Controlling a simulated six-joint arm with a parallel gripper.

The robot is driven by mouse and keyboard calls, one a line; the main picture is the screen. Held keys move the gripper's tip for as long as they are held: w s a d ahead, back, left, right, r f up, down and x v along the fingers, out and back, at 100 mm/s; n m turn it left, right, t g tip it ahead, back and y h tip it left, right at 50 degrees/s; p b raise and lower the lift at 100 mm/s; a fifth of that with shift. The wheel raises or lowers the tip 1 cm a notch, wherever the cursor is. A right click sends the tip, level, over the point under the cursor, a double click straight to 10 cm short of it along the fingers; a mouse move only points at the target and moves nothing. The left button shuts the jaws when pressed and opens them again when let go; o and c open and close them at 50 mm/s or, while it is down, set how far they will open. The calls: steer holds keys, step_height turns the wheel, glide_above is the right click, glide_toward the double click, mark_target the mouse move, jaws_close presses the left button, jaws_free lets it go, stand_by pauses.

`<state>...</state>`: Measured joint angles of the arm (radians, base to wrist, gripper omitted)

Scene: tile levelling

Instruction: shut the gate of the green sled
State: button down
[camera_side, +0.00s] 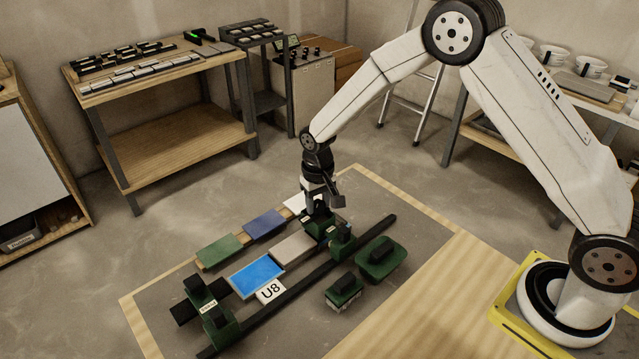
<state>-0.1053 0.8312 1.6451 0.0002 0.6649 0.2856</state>
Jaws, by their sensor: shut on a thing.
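My gripper (319,210) points down over the right end of the black rails and is shut on a dark part at the top of a green block. This green block (342,232) spans toward the front rail, with a small pale label near the jaws. A second green piece (222,328) with black knobs and a white label sits across the rails at the left end. I cannot tell which part is the gate of the green sled, or how far it is open. The jaws hide the held part.
Behind are a green tile (221,251) and a dark blue tile (264,224). A green float (373,266) and a small green brush (343,299) lie in front.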

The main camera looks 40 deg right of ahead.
mark_target(318, 204)
steer(key=n, duration=0.5)
steer(key=shift+n, duration=0.3)
steer(key=n, duration=0.5)
steer(key=shift+n, duration=0.3)
steer(key=shift+c, duration=1.3)
jaws_free()
steer(key=shift+r, duration=3.9)
